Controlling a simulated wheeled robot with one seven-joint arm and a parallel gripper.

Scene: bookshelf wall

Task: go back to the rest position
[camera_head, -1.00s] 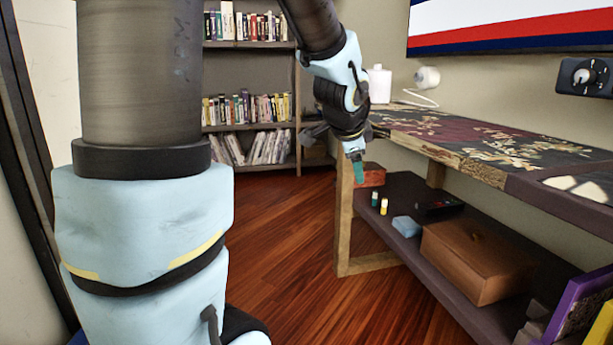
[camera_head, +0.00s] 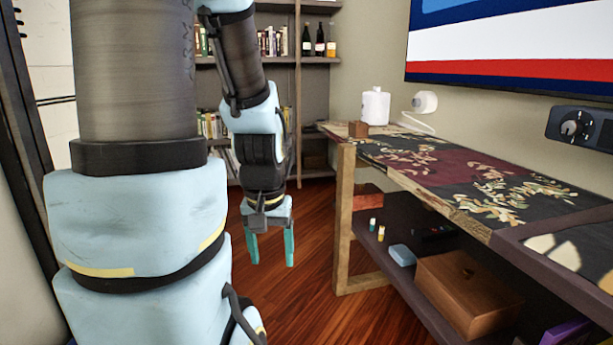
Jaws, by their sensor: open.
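My gripper (camera_head: 271,250) hangs from my arm near the middle of the view, pointing down over the wooden floor (camera_head: 312,255). Its two teal fingers are apart, with nothing between them. It is to the left of the table's wooden leg, clear of the table. My arm's large links fill the left side of the view and hide what lies behind them.
A long table (camera_head: 440,199) with a floral top runs along the right wall. Bookshelves (camera_head: 318,60) stand behind.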

